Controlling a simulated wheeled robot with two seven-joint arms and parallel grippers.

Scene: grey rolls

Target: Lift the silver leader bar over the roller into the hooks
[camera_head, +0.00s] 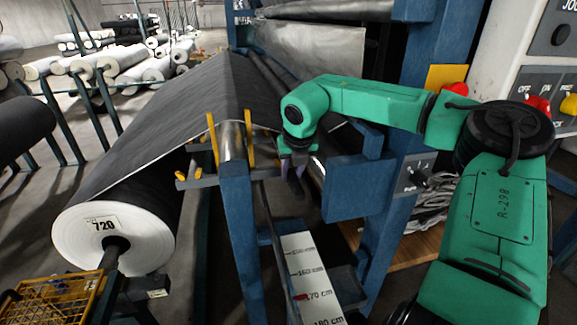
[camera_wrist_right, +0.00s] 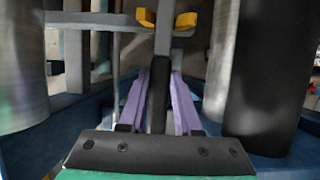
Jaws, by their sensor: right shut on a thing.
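My right gripper (camera_head: 291,182) hangs down at the end of the green arm, right of the yellow hooks (camera_head: 250,138) on the blue stand. In the right wrist view its purple fingers (camera_wrist_right: 160,100) are shut on a black grip; a grey bar, which looks like the leader bar (camera_wrist_right: 163,35), runs on from it between yellow hooks (camera_wrist_right: 186,20). In the head view the bar is mostly hidden by the gripper. A silver roller (camera_head: 232,142) lies between the hooks. It looks like the silver cylinder (camera_wrist_right: 22,60) at left in the wrist view. My left gripper is out of view.
Dark grey sheet (camera_head: 190,105) slopes up from a large roll (camera_head: 112,238) marked 720. A blue machine frame (camera_head: 395,110) and a switch box (camera_head: 414,174) stand close to my right arm. A measuring scale (camera_head: 308,275) lies below. A dark roller (camera_wrist_right: 270,70) stands right of the fingers.

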